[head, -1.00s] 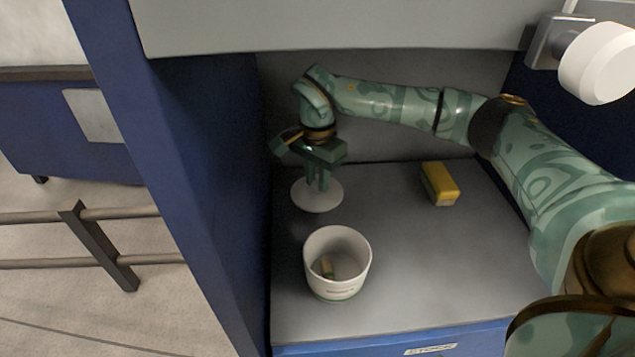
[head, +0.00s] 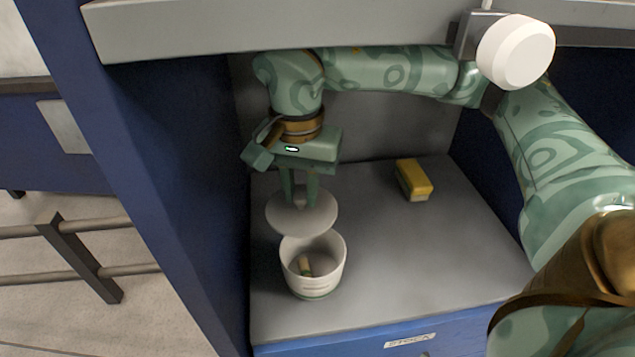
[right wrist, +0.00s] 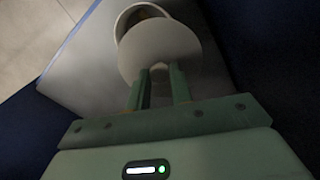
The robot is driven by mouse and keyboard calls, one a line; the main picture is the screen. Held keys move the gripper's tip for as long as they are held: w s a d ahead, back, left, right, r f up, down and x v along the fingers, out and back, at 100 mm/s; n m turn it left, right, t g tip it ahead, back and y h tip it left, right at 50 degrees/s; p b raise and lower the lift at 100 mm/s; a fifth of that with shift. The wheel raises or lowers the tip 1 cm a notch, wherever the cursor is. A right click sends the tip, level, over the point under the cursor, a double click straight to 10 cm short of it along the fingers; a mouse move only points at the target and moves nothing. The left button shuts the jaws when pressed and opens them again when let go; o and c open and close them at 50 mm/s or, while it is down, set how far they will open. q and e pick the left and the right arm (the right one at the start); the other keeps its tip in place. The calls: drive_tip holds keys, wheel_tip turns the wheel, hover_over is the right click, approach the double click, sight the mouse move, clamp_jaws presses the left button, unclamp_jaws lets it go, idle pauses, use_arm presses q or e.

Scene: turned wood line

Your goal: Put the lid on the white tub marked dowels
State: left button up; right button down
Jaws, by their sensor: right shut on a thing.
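The white tub (head: 316,277) stands upright and open on the grey surface, with a small wooden piece (head: 305,265) inside. Its printed marking is too small to read. My right gripper (head: 301,200) is shut on the knob of the round white lid (head: 302,217). The lid is held in the air, behind and above the tub, and covers the tub's back rim from the head camera. In the right wrist view the lid (right wrist: 160,50) overlaps most of the tub (right wrist: 136,14), whose far rim shows beyond it. My left gripper is not in view.
A yellow block (head: 413,180) lies on the grey surface (head: 400,260) at the back right. A blue side wall (head: 190,200) stands close on the left, and a grey ledge (head: 250,25) runs overhead. The surface right of the tub is clear.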

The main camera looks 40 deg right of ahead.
sight(312, 218)
drive_tip(key=s+n, duration=0.1)
drive_tip(key=s, duration=0.2)
drive_tip(key=shift+a, duration=0.1)
drive_tip(key=shift+f+n, duration=0.1)
drive_tip(key=shift+n, duration=0.3)
drive_tip(key=shift+w+f+b, duration=0.1)
drive_tip(key=shift+f+b, duration=0.35)
drive_tip(key=shift+f, duration=0.15)
wheel_tip(312, 218, down, 3)
drive_tip(key=b, duration=0.2)
drive_tip(key=shift+r+b, duration=0.1)
drive_tip(key=shift+b, duration=0.25)
drive_tip(key=shift+f+b, duration=0.5)
drive_tip(key=shift+f, duration=0.6)
use_arm(q)
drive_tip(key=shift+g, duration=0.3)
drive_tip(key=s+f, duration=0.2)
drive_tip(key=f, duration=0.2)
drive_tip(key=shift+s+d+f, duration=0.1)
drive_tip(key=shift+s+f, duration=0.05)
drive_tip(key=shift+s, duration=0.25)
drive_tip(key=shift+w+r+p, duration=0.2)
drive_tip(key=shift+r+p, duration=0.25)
drive_tip(key=shift+p, duration=0.1)
use_arm(e)
drive_tip(key=shift+r, duration=0.1)
